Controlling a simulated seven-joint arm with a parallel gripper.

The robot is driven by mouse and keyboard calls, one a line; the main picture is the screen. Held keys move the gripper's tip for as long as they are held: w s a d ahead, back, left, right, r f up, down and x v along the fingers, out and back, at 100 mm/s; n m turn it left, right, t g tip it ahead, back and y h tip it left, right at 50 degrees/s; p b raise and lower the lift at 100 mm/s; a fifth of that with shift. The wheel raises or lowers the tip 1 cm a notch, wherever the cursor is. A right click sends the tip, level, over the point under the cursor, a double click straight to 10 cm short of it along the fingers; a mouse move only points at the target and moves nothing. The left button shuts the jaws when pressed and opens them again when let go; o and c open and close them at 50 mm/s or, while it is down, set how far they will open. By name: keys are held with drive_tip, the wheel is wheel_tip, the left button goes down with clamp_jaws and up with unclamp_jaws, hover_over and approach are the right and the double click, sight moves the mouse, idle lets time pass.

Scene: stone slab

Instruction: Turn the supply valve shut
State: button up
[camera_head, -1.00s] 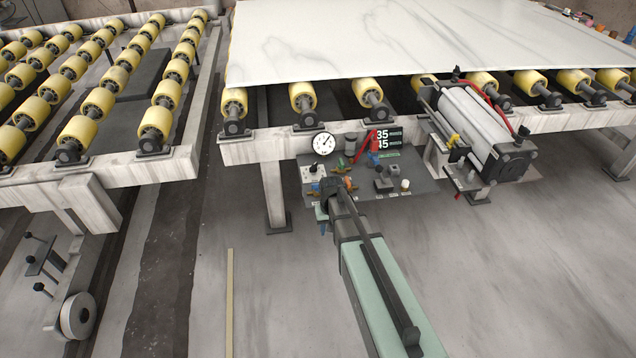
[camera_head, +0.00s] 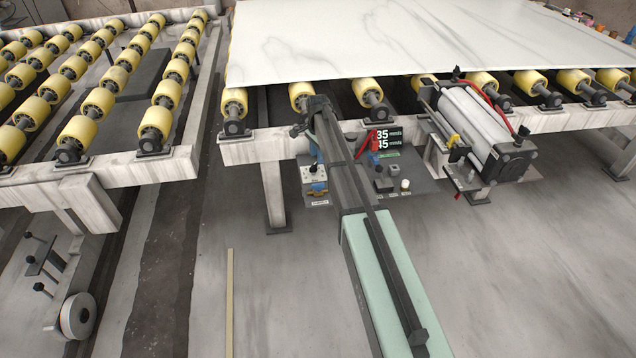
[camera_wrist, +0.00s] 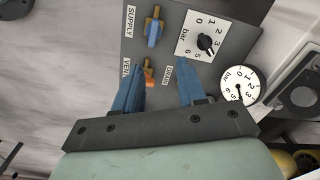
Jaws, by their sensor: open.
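The supply valve (camera_wrist: 153,33), with a blue handle on a brass-coloured body, sits beside the SUPPLY label (camera_wrist: 130,20) near the top of the wrist view. Its handle runs up and down the picture, roughly along the body. In the head view the valve (camera_head: 318,187) shows at the panel's lower left corner. My gripper (camera_wrist: 158,65) is open with nothing between its blue fingers. Its tips are below the supply valve in the wrist view, apart from it. An orange-handled valve (camera_wrist: 149,80) by the VENT label shows between the fingers, partly hidden by the left one.
The grey panel (camera_wrist: 222,72) carries a bar dial with a black knob (camera_wrist: 205,42) and a round gauge (camera_wrist: 238,86). A pneumatic cylinder (camera_head: 478,125) is right of the panel. Yellow rollers and a stone slab (camera_head: 400,45) stand behind; the floor in front is open.

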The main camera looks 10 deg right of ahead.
sight(318, 186)
drive_tip(key=f+m, duration=0.1)
drive_tip(key=f, duration=0.3)
drive_tip(key=f+m, duration=0.2)
drive_tip(key=f, duration=0.3)
drive_tip(key=f+m, duration=0.1)
drive_tip(key=f, duration=0.3)
drive_tip(key=shift+s+f+m, duration=0.4)
clamp_jaws()
idle(0.3)
